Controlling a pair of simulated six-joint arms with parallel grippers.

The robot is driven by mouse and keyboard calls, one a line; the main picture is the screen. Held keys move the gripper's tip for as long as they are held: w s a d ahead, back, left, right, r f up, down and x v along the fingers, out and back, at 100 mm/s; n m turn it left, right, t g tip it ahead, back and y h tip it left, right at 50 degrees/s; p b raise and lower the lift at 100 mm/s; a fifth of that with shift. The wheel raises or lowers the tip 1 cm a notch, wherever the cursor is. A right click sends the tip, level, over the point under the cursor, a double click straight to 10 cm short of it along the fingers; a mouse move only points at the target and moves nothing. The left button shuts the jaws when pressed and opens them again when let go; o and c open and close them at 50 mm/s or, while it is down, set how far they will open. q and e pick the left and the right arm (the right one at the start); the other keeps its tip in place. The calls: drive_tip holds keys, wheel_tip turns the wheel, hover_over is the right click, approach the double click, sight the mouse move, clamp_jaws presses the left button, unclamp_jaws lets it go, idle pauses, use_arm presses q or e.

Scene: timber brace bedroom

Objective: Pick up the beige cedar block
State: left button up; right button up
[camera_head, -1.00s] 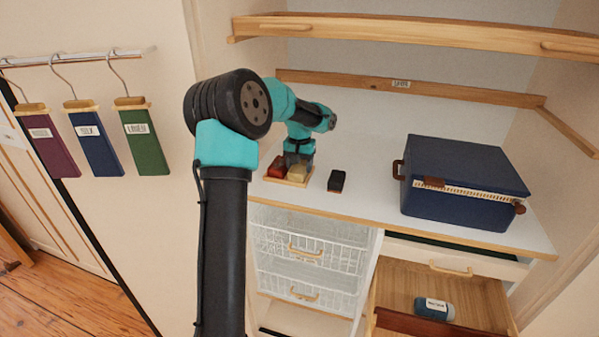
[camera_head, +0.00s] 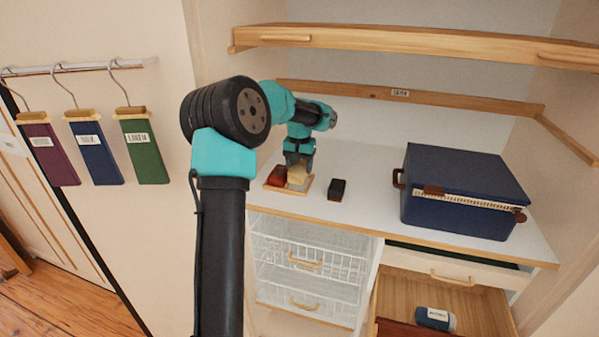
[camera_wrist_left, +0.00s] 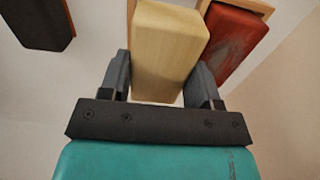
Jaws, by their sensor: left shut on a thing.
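The beige cedar block (camera_head: 297,174) is at a small wooden tray (camera_head: 306,189) on the white counter, and it fills the space between my fingers in the left wrist view (camera_wrist_left: 168,50). My left gripper (camera_head: 298,163) is shut on it, one finger on each side. In the left wrist view, the gripper (camera_wrist_left: 160,80) shows both fingers against the block. Whether the block is clear of the tray cannot be told. My right gripper is not in view.
A red block (camera_head: 277,176) sits beside the beige one on the tray. A black block (camera_head: 337,189) lies to the right on the counter. A blue case (camera_head: 460,190) stands further right. Shelves hang above. An open drawer (camera_head: 400,300) is below, holding a blue item (camera_head: 435,318).

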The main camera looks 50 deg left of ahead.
use_arm(q)
drive_tip(key=s+d+r, duration=0.1)
drive_tip(key=s+d, duration=0.9)
drive_tip(key=d, duration=0.2)
drive_tip(key=shift+s+r, duration=0.3)
drive_tip(key=shift+r, duration=0.1)
